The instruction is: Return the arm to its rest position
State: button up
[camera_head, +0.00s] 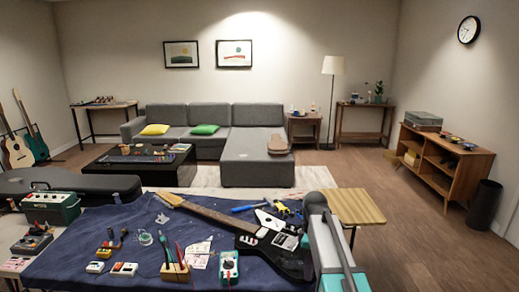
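Part of my arm shows at the lower right, a pale grey link with a dark rounded joint and some teal on it. It stands in front of the right end of the workbench. My gripper is not in view, so I cannot see its fingers or whether it holds anything. An electric guitar (277,257) with a black body lies on the blue cloth (107,222) of the bench, its neck pointing to the upper left. My arm covers part of the view beside the guitar's body.
A multimeter (229,267), a tool holder (174,272), small pedals (124,269) and a green amplifier box (50,207) crowd the bench. A wooden stool (356,207) stands just behind my arm. Open wooden floor (425,250) lies to the right, before a shelf (457,168) and dark bin (484,205).

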jog(key=s+f+m+g, duration=0.1)
jog(key=s+f+g, duration=0.1)
jog(key=s+f, duration=0.9)
jog(key=s+f+m+g, duration=0.15)
jog(key=s+f, duration=0.55)
jog(key=f, duration=0.8)
jog(key=s+f+m, duration=0.5)
jog(key=s+f, duration=0.2)
jog(key=s, duration=0.4)
jog(key=s+f+m, duration=0.6)
jog(key=s+f, duration=0.1)
jog(key=s, duration=0.4)
jog(key=shift+f+g, duration=0.35)
jog(key=shift+g, duration=0.1)
jog(key=shift+s+a, duration=0.15)
